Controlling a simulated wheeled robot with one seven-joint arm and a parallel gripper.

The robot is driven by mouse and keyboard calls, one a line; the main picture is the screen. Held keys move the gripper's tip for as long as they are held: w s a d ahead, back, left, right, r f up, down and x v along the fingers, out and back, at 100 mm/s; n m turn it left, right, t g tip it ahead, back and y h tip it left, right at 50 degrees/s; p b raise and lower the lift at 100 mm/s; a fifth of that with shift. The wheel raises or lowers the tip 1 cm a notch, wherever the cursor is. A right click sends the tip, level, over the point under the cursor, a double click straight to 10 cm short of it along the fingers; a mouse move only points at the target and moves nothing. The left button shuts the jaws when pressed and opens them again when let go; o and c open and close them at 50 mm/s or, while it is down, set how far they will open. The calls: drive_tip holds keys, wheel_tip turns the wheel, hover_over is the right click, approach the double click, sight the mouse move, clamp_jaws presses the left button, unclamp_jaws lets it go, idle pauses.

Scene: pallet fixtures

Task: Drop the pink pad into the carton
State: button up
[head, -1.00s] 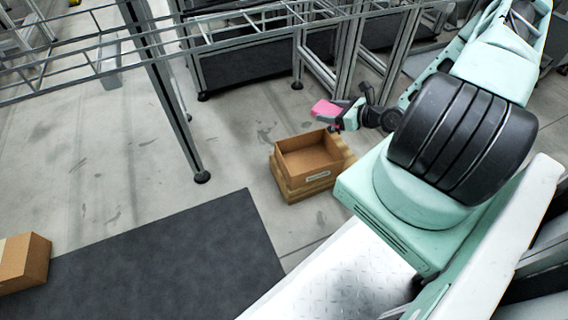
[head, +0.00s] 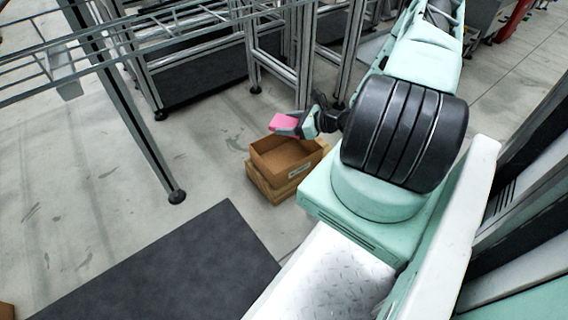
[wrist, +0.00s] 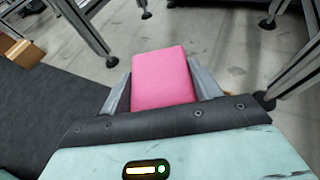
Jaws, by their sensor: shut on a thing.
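The pink pad (head: 284,122) is in my gripper (head: 298,124), above the open carton. The wrist view shows the pad (wrist: 162,80) between the two grey fingers of my gripper (wrist: 163,92), which is shut on it. The carton (head: 290,172) is a brown open-topped box with a white label on its near side, and its inside looks empty where I can see it. It stands on a wooden pallet (head: 268,190). In the wrist view the carton is mostly hidden below the gripper.
A dark mat (head: 160,268) lies on the floor at the front left. Metal frames with posts (head: 176,196) stand at the left and behind the carton. Another brown box (wrist: 18,54) shows at the left of the wrist view. Grey floor left of the carton is clear.

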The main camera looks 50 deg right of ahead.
drive_tip(key=shift+f+b, duration=0.6)
drive_tip(key=shift+f, duration=0.25)
drive_tip(key=o, duration=1)
drive_tip(key=p+v, duration=0.8)
drive_tip(key=v, duration=0.9)
drive_tip(key=shift+s+r, duration=0.2)
